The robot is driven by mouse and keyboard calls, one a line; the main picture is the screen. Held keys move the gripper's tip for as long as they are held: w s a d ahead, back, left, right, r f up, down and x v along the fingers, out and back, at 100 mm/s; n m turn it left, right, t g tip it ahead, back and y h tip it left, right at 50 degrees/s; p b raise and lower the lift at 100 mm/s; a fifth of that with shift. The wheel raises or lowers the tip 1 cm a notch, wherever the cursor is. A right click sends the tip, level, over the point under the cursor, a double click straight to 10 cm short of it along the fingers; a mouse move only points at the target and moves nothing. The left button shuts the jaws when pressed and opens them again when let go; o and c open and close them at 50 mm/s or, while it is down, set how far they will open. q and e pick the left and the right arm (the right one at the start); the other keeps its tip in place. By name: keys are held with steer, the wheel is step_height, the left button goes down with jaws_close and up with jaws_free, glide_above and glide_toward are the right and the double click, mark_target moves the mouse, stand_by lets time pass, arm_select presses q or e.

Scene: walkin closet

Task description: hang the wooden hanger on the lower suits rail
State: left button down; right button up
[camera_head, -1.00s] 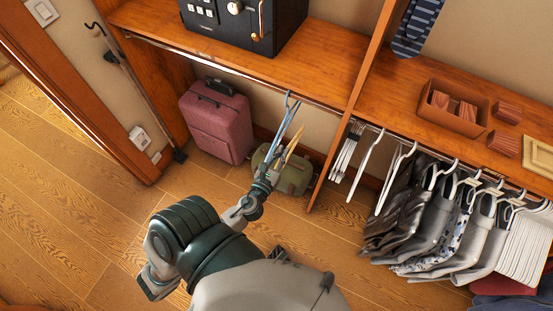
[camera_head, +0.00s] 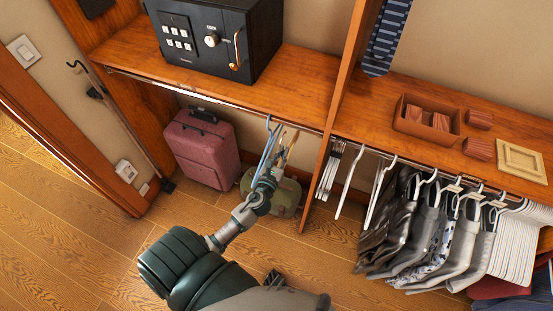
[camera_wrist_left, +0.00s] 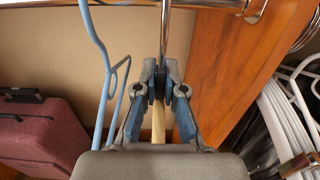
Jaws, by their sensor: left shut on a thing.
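My left gripper (camera_head: 266,181) is shut on the wooden hanger (camera_head: 283,150), just in front of and below the rail (camera_head: 203,94). In the left wrist view the fingers (camera_wrist_left: 160,86) pinch the hanger near its neck. Its tan wood (camera_wrist_left: 158,122) shows below them, and its metal hook stem (camera_wrist_left: 165,38) rises past the rail (camera_wrist_left: 205,3) to the top edge. The hook's tip is out of that view, so I cannot tell whether it is over the rail. My right gripper is not in view.
A blue hanger (camera_head: 266,153) hangs on the rail close left of my gripper. A wooden divider (camera_head: 318,175) stands just right, with white hangers (camera_head: 330,172) and clothes beyond. A pink suitcase (camera_head: 203,150) and green bag (camera_head: 285,195) stand below. A safe (camera_head: 211,38) sits above.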

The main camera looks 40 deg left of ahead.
mark_target(291, 143)
arm_select(q)
steer(key=b+x, duration=0.1)
steer(key=x, duration=0.5)
steer(key=shift+w+a, duration=0.1)
steer(key=shift+w, duration=0.25)
steer(key=b+x, duration=0.1)
steer(key=x, duration=0.1)
steer(key=shift+w+a+f, duration=0.1)
steer(key=shift+w, duration=0.25)
steer(key=shift+f+b, duration=1.1)
steer(key=shift+f, duration=0.35)
steer(key=shift+d+r, duration=0.15)
steer(key=shift+d, duration=0.25)
steer(key=c, duration=1.2)
jaws_free()
steer(key=shift+d, duration=0.15)
steer(key=shift+a, duration=0.25)
steer(key=shift+s+a, duration=0.1)
steer(key=shift+s, duration=0.1)
steer(key=v, duration=1)
steer(key=shift+s+d, duration=0.3)
steer(key=shift+d, duration=0.05)
steer(key=shift+s, duration=0.45)
steer(key=shift+a, duration=0.1)
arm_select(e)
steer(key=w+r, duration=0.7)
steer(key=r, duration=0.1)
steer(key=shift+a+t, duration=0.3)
